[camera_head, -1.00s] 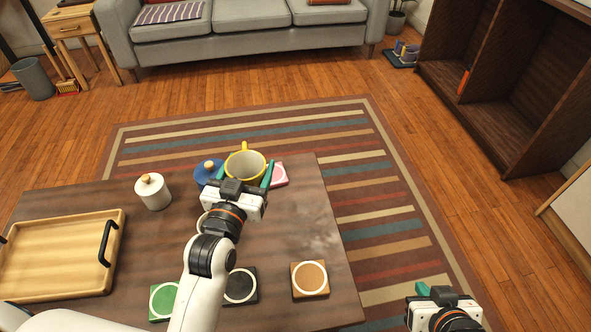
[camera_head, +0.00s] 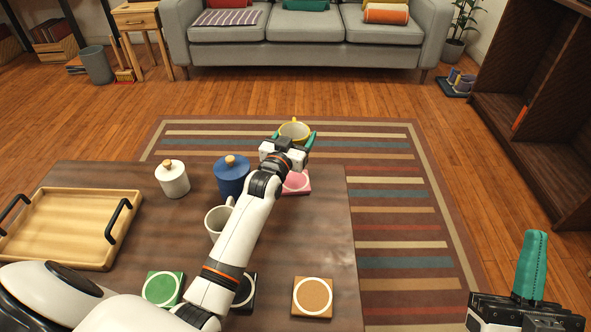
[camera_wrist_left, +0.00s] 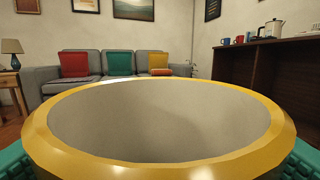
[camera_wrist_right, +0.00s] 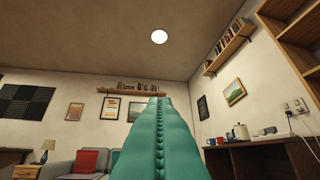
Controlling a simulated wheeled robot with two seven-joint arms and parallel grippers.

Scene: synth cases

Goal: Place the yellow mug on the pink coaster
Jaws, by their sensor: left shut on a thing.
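The yellow mug (camera_head: 294,131), with a pale inside, is held upright between the teal fingers of my left gripper (camera_head: 294,143). Its wide yellow rim (camera_wrist_left: 160,168) fills the lower left wrist view. The pink coaster (camera_head: 297,183), with a white ring, lies near the table's far right corner, partly hidden by my left arm. The mug appears beyond the coaster in the head view, apart from it and off the table. My right gripper (camera_head: 531,265) is at the right, clear of the table, its teal fingers pressed together and pointing up; they fill the middle of its wrist view (camera_wrist_right: 158,140).
On the table are a blue lidded jar (camera_head: 231,178), a white lidded jar (camera_head: 173,181), a white mug (camera_head: 216,222) beside my left arm and a wooden tray (camera_head: 70,262). Green (camera_head: 162,289), black (camera_head: 246,290) and brown (camera_head: 312,296) coasters lie nearer.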

